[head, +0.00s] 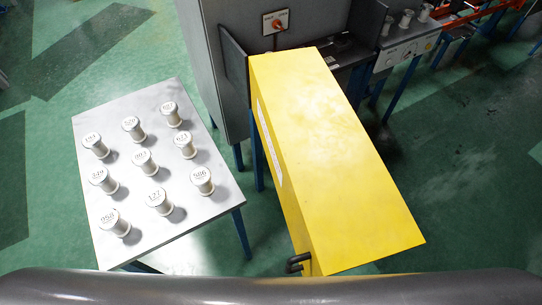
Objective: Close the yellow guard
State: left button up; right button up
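The yellow guard (330,150) is a large box-like cover right of the picture's middle. Its far end meets the grey machine cabinet, and its near end points towards me. A dark handle (297,263) sits low at its near left corner. From this angle I cannot tell whether the guard is fully closed. What lies under the guard is hidden. Neither of my grippers shows in the head view.
A grey table (88,160) with several numbered metal spools stands left of the guard. A grey cabinet (222,70) with a red switch (276,22) stands behind. A dark grey bar (270,288) crosses the bottom. Green floor (460,190) is free at right.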

aim_at(343, 209)
jog(key=k+j+z, duration=0.45)
jog(key=k+j, duration=0.3)
jog(key=j, duration=0.35)
jog(key=k+j+z, duration=0.45)
jog(key=k+j, duration=0.4)
jog(key=i+l, duration=0.4)
